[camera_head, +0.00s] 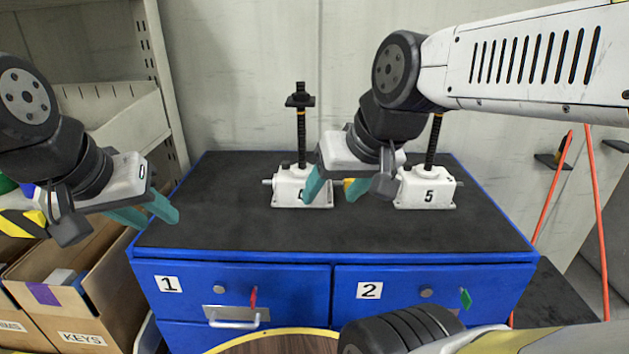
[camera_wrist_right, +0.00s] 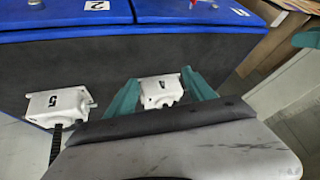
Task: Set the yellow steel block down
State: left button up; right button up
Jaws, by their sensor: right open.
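No yellow block shows in the right wrist view. My right gripper (camera_head: 336,187) is open above the black cabinet top, close to the white screw jack marked 4 (camera_head: 290,187). In the right wrist view jack 4 (camera_wrist_right: 160,91) appears between the spread teal fingers (camera_wrist_right: 160,94). My left gripper (camera_head: 145,212) has its teal fingers apart, with nothing between them, at the cabinet's left edge.
Screw jack 5 (camera_head: 428,187) stands right of jack 4. The blue cabinet (camera_head: 300,256) has drawers marked 1 and 2. A black-and-yellow striped object (camera_head: 22,224) is at far left, above cardboard bins (camera_head: 90,310). The cabinet top's front (camera_head: 330,232) is clear.

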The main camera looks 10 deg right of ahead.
jog(key=w+d+f+m+g, duration=0.1)
jog(key=w+d+m+g, duration=0.1)
jog(key=w+d+m, duration=0.2)
jog(key=w+d+f+m+g+h, duration=0.1)
jog(key=w+d+m, duration=0.3)
jog(key=w+m, duration=0.6)
jog(key=w+d+f+m+g+h, duration=0.1)
jog(key=w+d+f+m+g, duration=0.1)
jog(key=w+d+m, duration=0.3)
jog(key=shift+w+m+g, duration=0.5)
jog(key=shift+w+m, duration=0.5)
jog(key=shift+w, duration=0.7)
jog(key=shift+w+d+f, duration=0.15)
jog(key=shift+f, duration=0.15)
jog(key=shift+f+m, duration=0.3)
jog(key=f, duration=0.7)
jog(key=shift+w+a, duration=0.25)
jog(key=shift+w, duration=0.1)
jog(key=shift+c, duration=0.2)
grip_shut()
